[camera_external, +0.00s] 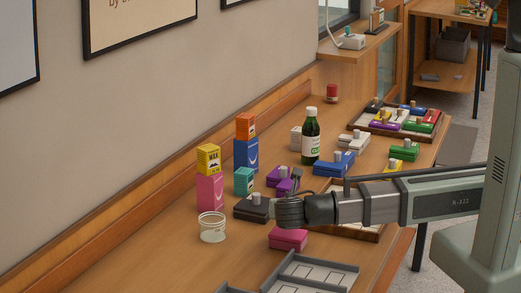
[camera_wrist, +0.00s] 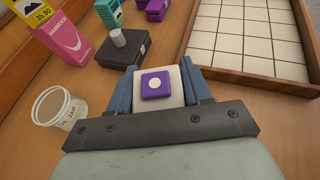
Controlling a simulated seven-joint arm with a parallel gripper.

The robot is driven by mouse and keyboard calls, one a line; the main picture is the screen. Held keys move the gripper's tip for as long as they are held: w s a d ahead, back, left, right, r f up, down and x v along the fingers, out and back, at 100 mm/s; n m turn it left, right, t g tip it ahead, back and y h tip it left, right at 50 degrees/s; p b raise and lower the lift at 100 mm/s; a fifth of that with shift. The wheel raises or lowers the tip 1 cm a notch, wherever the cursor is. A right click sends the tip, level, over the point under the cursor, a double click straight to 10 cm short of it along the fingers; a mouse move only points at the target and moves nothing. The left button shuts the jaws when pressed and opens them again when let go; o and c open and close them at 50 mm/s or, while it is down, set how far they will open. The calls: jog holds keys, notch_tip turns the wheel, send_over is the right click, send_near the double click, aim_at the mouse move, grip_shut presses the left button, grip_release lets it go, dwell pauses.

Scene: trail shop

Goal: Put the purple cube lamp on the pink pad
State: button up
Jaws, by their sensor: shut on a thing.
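My gripper (camera_wrist: 160,88) is shut on the purple cube lamp (camera_wrist: 157,84), which shows a purple face with a white dot and a pale body between the blue fingers in the wrist view. In the external view the wrist covers much of the held lamp, and its height over the table is hard to tell. The pink pad (camera_external: 288,238) is a low pink block on the table, just below my wrist in the picture. The pad does not show in the wrist view.
A black pad with a grey knob (camera_wrist: 118,40), a glass jar (camera_wrist: 58,108) and a pink box (camera_wrist: 62,40) stand left of my gripper. A purple pad with a knob (camera_wrist: 155,8) is beyond it. A tiled wooden tray (camera_wrist: 250,35) lies right. A grey divided tray (camera_external: 312,272) is nearer.

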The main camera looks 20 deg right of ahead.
jog(key=shift+f, duration=1.9)
jog(key=shift+f, duration=0.15)
jog(key=o, duration=1.1)
jog(key=shift+r, duration=0.2)
jog(key=v, duration=1.2)
jog(key=shift+d, duration=0.1)
